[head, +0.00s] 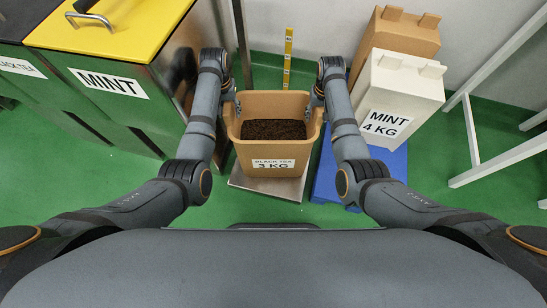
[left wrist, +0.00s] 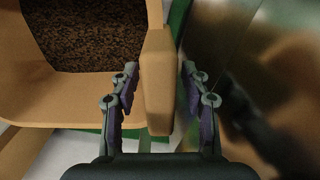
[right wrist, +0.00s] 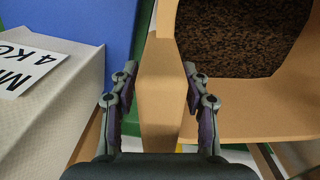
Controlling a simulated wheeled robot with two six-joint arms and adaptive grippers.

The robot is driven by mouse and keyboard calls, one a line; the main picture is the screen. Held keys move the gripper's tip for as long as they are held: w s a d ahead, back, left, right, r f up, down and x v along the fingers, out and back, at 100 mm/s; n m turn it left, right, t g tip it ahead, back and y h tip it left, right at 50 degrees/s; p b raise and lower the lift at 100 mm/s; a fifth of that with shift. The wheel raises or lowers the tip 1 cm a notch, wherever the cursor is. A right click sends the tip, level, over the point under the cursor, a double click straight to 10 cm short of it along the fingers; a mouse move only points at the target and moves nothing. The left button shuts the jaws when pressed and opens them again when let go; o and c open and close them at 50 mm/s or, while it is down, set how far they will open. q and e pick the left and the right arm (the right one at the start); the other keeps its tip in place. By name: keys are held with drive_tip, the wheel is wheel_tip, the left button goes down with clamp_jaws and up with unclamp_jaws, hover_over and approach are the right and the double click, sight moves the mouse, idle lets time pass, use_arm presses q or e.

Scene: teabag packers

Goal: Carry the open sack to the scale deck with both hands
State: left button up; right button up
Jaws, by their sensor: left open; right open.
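The open tan sack (head: 272,168), labelled BLACK TEA 3 KG, stands upright on the metal scale deck (head: 292,192), with dark loose tea inside. The deck shows around its front and sides. My left gripper (head: 235,104) is at the sack's left side. In the left wrist view its open fingers (left wrist: 158,85) straddle the sack's side edge (left wrist: 156,55), with a gap showing on the outer side. My right gripper (head: 318,98) is at the right side. In the right wrist view its open fingers (right wrist: 158,88) straddle that edge (right wrist: 160,65). Contact is hard to tell.
A yellow-topped MINT bin (head: 125,35) stands at left. A yellow post (head: 288,52) rises behind the sack. White frame legs stand far right.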

use_arm(q)
wheel_tip(320, 180, up, 11)
drive_tip(key=shift+f, duration=0.2)
use_arm(e)
wheel_tip(320, 180, up, 12)
idle(0.4)
idle(0.4)
